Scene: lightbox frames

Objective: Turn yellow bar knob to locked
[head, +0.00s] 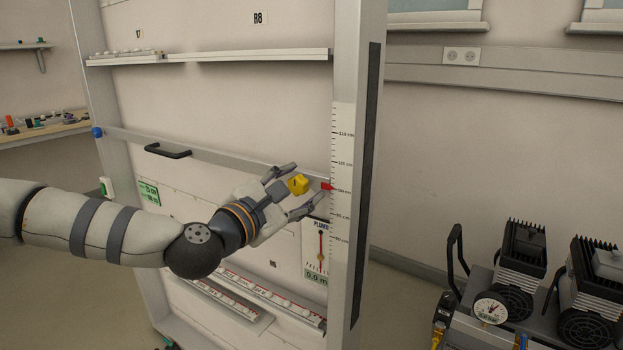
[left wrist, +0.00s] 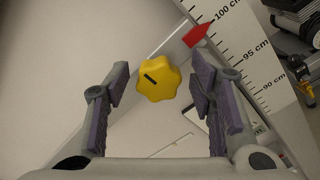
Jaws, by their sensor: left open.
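The yellow knob (head: 298,184) sits on a grey crossbar of the upright frame, and it also shows in the left wrist view (left wrist: 157,85). It has a lobed rim and a short black mark on its face, slanting in the wrist view. My left gripper (head: 304,182) is open, with its fingers to either side of the knob. In the left wrist view (left wrist: 158,75) there is a clear gap between the knob and each finger. I cannot read any locked marking. My right gripper is not in view.
A red pointer (head: 327,187) at the bar's right end is against a centimetre scale (head: 342,150) on the frame post. A black handle (head: 167,151) is on the bar to the left. A plumb gauge (head: 316,250) hangs below. Compressors (head: 525,260) stand at right.

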